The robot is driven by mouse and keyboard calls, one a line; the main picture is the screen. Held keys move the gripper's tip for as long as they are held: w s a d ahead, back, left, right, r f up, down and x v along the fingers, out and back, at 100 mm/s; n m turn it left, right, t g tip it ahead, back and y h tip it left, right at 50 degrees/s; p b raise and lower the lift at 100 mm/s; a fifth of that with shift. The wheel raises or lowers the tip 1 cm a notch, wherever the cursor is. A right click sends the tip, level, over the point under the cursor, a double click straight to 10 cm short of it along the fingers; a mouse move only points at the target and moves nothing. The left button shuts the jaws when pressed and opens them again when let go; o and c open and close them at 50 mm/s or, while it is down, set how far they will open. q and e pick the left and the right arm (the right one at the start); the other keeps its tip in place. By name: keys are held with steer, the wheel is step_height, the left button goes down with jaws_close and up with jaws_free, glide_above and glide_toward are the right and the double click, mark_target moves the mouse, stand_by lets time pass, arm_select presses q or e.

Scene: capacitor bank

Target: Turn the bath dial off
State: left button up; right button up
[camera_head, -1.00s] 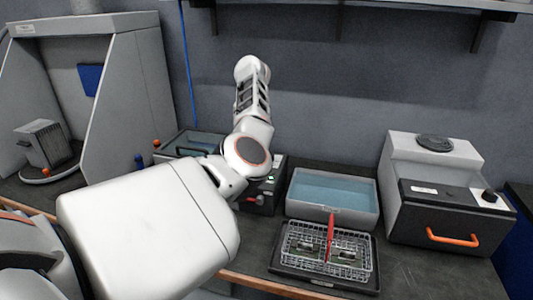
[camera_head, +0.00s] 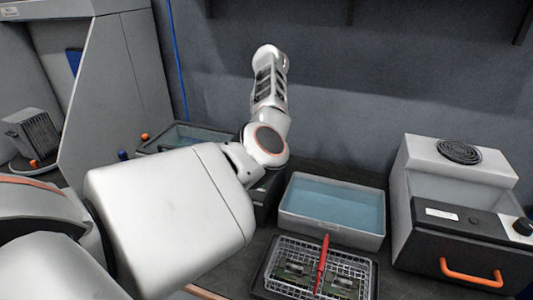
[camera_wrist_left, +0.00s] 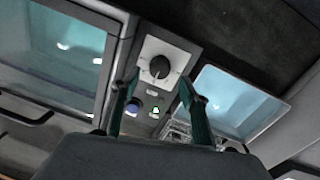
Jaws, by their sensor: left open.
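The bath dial (camera_wrist_left: 159,66) is a round black knob on a square white plate, seen in the left wrist view. Below it on the same panel are a blue button (camera_wrist_left: 132,108) and a small lit green display (camera_wrist_left: 155,111). My left gripper (camera_wrist_left: 160,84) is open, its two dark green fingers on either side of the dial's lower part in the picture. I cannot tell if they touch it, and the dial's setting is unclear. In the head view, the left bath (camera_head: 200,132) is partly behind my left arm, which hides the dial and gripper.
A grey tub of blue liquid (camera_head: 332,203) stands right of the bath. In front of it is a wire basket (camera_head: 345,272) with circuit boards and a red handle (camera_head: 322,262). A grey machine with an orange handle (camera_head: 470,275) stands at right, a grey hood (camera_head: 110,90) at left.

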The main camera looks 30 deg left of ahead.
arm_select(q)
step_height(320, 180, down, 5)
steer(key=shift+a+f+b, duration=0.1)
steer(key=shift+a+b, duration=0.05)
steer(key=shift+b, duration=0.25)
steer(key=c, duration=1.1)
